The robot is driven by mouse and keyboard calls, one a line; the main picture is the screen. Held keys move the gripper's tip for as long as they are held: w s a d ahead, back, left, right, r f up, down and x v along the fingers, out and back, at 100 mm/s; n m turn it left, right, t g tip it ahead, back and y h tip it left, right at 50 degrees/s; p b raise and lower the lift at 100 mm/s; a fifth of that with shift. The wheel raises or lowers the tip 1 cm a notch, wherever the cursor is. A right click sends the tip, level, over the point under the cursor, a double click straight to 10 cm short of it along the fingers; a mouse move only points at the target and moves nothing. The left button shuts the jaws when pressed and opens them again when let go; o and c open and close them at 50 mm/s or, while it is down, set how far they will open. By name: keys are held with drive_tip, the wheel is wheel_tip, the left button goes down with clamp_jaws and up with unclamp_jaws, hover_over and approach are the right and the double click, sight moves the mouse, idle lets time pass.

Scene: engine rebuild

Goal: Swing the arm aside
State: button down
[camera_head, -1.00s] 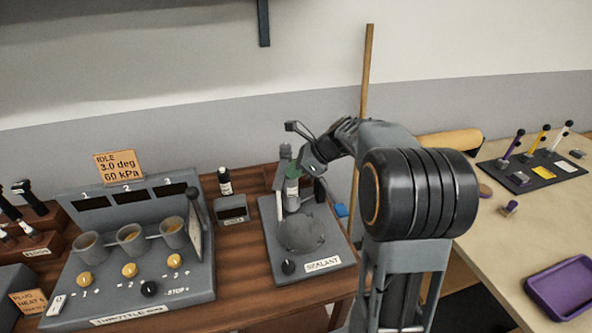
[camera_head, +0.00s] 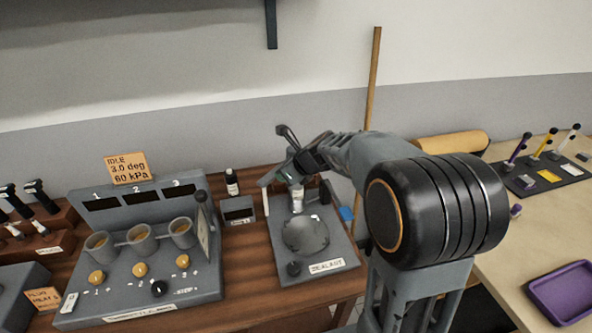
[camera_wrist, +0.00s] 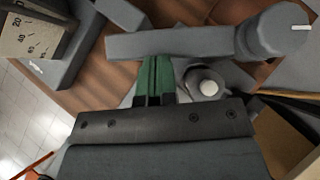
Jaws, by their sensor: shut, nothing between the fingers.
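The sealant station (camera_head: 340,248) stands on the brown bench in the head view, with a round grey plate and a dark knob. In the wrist view, a grey arm-like bar (camera_wrist: 165,43) runs across just beyond my fingertips to a round post (camera_wrist: 270,32) at the right. A light end of what may be this bar shows left of my gripper (camera_head: 289,178) in the head view. My gripper (camera_wrist: 155,62) has its green fingers together and empty. I cannot tell whether they touch the bar. A white-topped round part (camera_wrist: 207,86) lies right of the fingers.
The throttle rig (camera_head: 140,275) with its cups and knobs stands to the left. A dark bottle (camera_head: 232,184) and a small grey box (camera_head: 238,210) sit between it and the station. A wooden pole (camera_head: 370,85) leans behind. A purple tray (camera_head: 562,292) lies on the right table.

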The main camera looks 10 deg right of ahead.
sight(269, 173)
drive_tip(key=shift+w+a+p, duration=0.4)
drive_tip(key=shift+w+a, duration=0.05)
drive_tip(key=shift+a, duration=0.2)
drive_tip(key=shift+w+a+p, duration=0.4)
drive_tip(key=shift+w+a, duration=0.05)
drive_tip(key=shift+a, duration=0.15)
drive_tip(key=shift+w+a+p, duration=0.35)
drive_tip(key=shift+w+a, duration=0.05)
drive_tip(key=shift+w, duration=0.25)
drive_tip(key=shift+w+a+p, duration=0.3)
drive_tip(key=shift+w+a, duration=0.05)
drive_tip(key=shift+w, duration=0.3)
